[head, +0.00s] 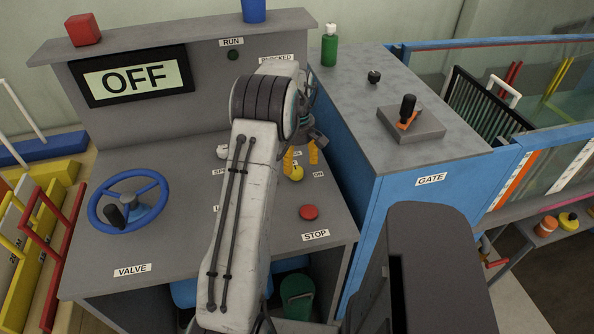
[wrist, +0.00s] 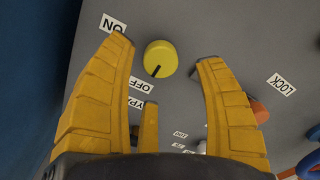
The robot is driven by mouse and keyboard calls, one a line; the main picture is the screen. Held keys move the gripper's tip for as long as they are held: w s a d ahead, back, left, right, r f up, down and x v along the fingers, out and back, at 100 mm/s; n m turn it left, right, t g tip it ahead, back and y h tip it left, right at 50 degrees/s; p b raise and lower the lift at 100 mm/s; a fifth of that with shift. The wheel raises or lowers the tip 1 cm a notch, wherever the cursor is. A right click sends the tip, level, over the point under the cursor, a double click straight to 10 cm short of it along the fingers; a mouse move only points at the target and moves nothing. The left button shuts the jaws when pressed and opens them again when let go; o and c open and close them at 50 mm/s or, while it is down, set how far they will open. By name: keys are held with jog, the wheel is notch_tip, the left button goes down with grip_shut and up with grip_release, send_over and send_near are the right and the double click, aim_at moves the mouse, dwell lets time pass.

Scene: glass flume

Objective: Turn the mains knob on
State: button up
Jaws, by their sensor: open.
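The mains knob is a yellow round knob (head: 296,173) on the grey console (head: 115,165). In the wrist view the knob (wrist: 160,57) has a dark pointer line aimed down toward the OFF label (wrist: 141,85). The ON label (wrist: 113,25) is to its upper left. My gripper (head: 301,156) is open above the knob. In the wrist view its yellow fingers (wrist: 166,50) stand on either side of the knob, apart from it. The display (head: 134,76) reads OFF. My arm hides part of the console.
A blue valve wheel (head: 128,200) is at the console's left. A red STOP button (head: 309,212) is near its front right. The blue gate cabinet (head: 365,200) with a black lever (head: 407,107) stands to the right. A green bottle (head: 329,48) stands on that cabinet.

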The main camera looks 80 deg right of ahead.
aim_at(297, 171)
jog(key=shift+f, duration=2.3)
jog(key=c, duration=1.2)
